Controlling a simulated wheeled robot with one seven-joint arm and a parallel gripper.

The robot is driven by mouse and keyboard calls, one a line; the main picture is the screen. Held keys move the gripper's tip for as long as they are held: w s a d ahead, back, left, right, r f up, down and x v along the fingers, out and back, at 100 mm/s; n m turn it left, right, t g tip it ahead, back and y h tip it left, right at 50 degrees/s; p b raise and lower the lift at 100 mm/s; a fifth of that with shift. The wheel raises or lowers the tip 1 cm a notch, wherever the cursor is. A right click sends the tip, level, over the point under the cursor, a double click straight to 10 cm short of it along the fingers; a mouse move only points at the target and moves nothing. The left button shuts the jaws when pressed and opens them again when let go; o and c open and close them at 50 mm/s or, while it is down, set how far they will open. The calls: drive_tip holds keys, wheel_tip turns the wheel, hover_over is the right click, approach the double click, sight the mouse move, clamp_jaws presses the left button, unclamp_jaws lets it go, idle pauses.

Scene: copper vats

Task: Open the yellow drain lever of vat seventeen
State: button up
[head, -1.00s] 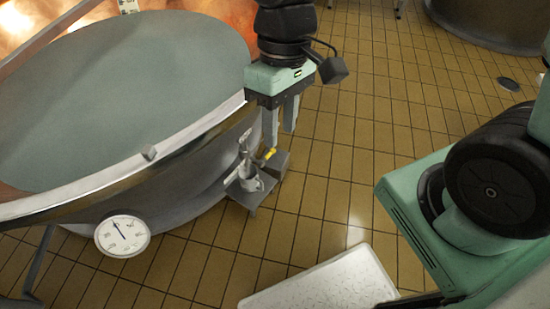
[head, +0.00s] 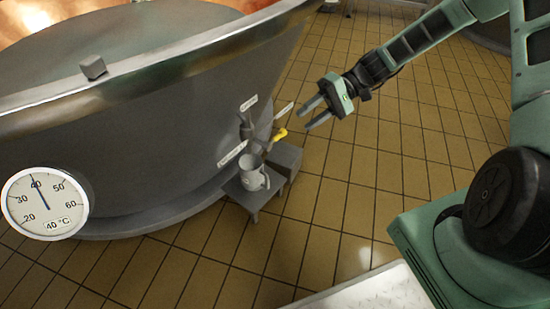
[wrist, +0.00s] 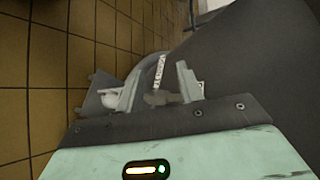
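The yellow drain lever (head: 280,135) sticks out from the tap (head: 246,128) low on the side of the copper vat (head: 150,125). Small white labels (head: 232,154) surround the tap, too small to read, so I cannot tell the vat's number. My gripper (head: 304,116) is open and empty, apart from the lever, to its upper right in the head view. In the wrist view the two spread fingers (wrist: 157,82) frame the grey tap and a label strip. I cannot make out the yellow lever there.
A grey jug (head: 253,173) stands under the tap on a small stand (head: 245,197), with a grey block (head: 284,158) beside it. A round gauge (head: 45,203) is at the lower left. A white platform (head: 370,293) lies at the bottom. Tiled floor right of the vat is clear.

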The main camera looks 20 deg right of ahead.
sight(275, 138)
drive_tip(key=w+d+f+m+t+y+b, duration=0.35)
drive_tip(key=d+f+t+b, duration=0.3)
drive_tip(key=d+f, duration=0.45)
drive_tip(key=shift+g, duration=0.45)
drive_tip(key=shift+w+f+b+x, duration=0.15)
drive_tip(key=shift+b+x, duration=1.1)
drive_tip(key=shift+x, duration=1.85)
drive_tip(key=shift+f+b+x, duration=0.3)
drive_tip(key=shift+b+x, duration=0.9)
drive_tip(key=shift+x, duration=1.9)
drive_tip(key=shift+w+f+b+x, duration=0.15)
drive_tip(key=shift+b+x, duration=1.1)
drive_tip(key=shift+x, duration=1.85)
drive_tip(key=shift+s+d, duration=0.1)
